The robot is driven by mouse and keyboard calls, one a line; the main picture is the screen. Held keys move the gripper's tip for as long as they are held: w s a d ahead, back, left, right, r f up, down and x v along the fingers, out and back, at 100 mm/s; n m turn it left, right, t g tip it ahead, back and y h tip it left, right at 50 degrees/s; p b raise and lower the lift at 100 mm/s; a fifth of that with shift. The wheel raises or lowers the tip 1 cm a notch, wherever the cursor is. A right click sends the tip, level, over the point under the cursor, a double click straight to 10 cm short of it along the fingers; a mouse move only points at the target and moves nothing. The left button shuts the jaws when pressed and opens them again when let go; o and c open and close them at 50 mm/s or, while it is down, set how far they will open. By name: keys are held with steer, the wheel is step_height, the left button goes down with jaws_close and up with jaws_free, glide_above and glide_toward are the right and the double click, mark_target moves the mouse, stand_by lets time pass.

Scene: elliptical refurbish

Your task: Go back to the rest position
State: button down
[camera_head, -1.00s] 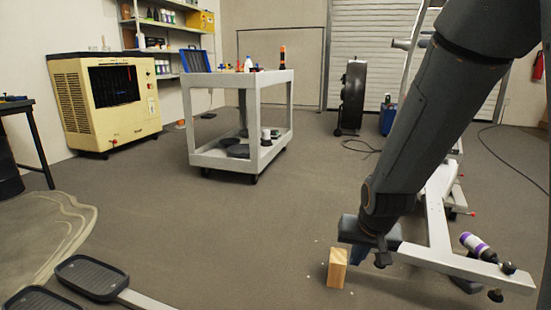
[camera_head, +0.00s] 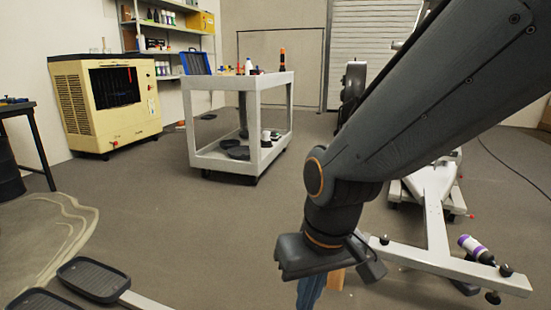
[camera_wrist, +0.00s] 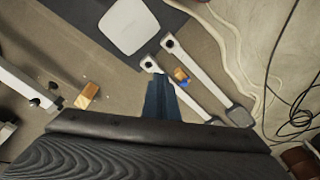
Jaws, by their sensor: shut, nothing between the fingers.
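My gripper (camera_head: 309,292) hangs below my dark wrist in the head view, pointing down at the floor, its lower end cut off by the frame edge. In the wrist view my gripper (camera_wrist: 160,95) shows as blue fingers, shut with nothing between them. A wooden block (camera_head: 336,279) stands on the floor, mostly hidden behind my wrist in the head view. In the wrist view the block (camera_wrist: 87,95) is to the left of the fingers and apart from them.
A grey cart (camera_head: 222,161) stands mid-room. White frame parts with a purple-banded bottle (camera_head: 474,247) are at right. Black pedals (camera_head: 92,277) lie at lower left. A yellow machine (camera_head: 108,105) stands at far left. The floor between the cart and pedals is clear.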

steer(key=s+a+r+n+g+p, duration=0.1)
steer(key=s+a+r+n, duration=0.2)
steer(key=s+a+r, duration=0.35)
steer(key=s+d+r+m+p, duration=0.1)
steer(key=d+r+m+p, duration=0.1)
steer(key=d+r+p, duration=0.4)
steer(key=s+d+r+m+p, duration=0.1)
steer(key=d+r+m+p, duration=0.1)
steer(key=d+r+p, duration=0.5)
steer(key=s+d+r+m+h+p, duration=0.1)
steer(key=d+r+p, duration=0.6)
steer(key=r+p, duration=0.7)
steer(key=m+p, duration=0.1)
steer(key=p, duration=1)
steer(key=shift+d+m, duration=0.2)
steer(key=shift+m, duration=0.2)
